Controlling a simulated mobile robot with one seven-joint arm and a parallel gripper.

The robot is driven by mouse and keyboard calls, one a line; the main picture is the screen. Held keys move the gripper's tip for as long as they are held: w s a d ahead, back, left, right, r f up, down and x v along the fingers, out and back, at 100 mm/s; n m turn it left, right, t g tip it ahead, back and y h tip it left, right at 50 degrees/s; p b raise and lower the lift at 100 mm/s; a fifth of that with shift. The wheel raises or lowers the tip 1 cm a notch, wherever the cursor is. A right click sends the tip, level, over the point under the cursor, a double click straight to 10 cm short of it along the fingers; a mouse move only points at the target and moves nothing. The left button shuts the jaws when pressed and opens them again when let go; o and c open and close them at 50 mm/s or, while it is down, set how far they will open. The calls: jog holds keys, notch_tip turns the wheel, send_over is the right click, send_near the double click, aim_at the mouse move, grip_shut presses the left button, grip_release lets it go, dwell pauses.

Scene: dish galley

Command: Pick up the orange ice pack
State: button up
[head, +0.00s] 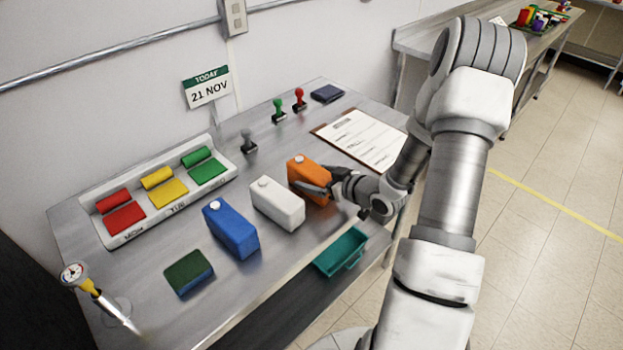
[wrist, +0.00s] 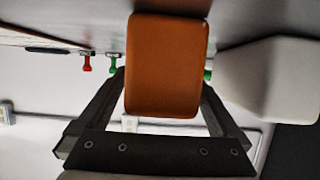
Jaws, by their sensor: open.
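In the wrist view the orange ice pack (wrist: 166,65) fills the space between the two fingers of my gripper (wrist: 163,95), one finger on each side. I cannot tell whether either finger touches it. The white ice pack (wrist: 272,80) is close beside the finger at the right of the wrist view.
A clipboard (head: 362,138) lies right of the orange pack. Stamps, including a red one (head: 299,99), and a dark pad (head: 327,93) stand farther back. A teal bin (head: 341,251) is at the front edge. A green sponge (head: 189,272) and thermometer (head: 100,295) are at left.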

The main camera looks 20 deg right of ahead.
jog(key=shift+x, duration=0.85)
jog(key=shift+c, duration=0.3)
grip_shut()
